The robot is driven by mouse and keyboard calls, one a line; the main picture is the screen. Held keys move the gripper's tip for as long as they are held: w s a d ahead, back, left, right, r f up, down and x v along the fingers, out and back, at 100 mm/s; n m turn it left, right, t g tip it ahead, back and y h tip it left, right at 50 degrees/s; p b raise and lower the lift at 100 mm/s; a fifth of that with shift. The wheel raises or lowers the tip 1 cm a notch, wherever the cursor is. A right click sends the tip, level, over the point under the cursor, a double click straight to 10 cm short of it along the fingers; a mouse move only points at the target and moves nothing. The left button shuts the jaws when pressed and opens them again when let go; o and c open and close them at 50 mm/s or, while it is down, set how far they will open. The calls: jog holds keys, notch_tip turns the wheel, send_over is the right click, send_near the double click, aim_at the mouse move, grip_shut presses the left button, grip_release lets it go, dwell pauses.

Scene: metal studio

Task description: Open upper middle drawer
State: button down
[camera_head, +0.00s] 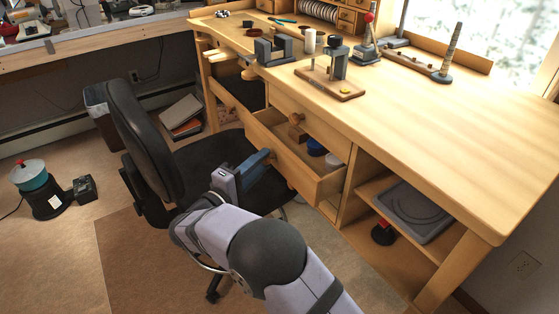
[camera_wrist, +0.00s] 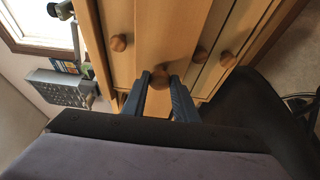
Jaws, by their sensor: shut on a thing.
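The upper middle drawer (camera_head: 290,174) is pulled out from the wooden desk in the head view, its inside showing. In the wrist view its front (camera_wrist: 172,40) stands out from its neighbours. My gripper (camera_head: 267,157) is at this front in the head view. In the wrist view my gripper (camera_wrist: 160,84) has its two blue fingers on either side of the drawer's round wooden knob (camera_wrist: 160,76), shut on it.
A black office chair (camera_head: 145,140) stands close on the left. An open shelf with a grey tray (camera_head: 415,209) is on the right. Lower knobs (camera_wrist: 198,55) show in the wrist view.

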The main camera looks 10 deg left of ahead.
jog(key=s+a+b, duration=0.2)
jog(key=s+a, duration=0.9)
jog(key=shift+s+a, duration=0.35)
jog(key=c, duration=1.4)
grip_release()
jog(key=shift+c, duration=0.2)
jog(key=v, duration=0.7)
jog(key=shift+s, duration=0.2)
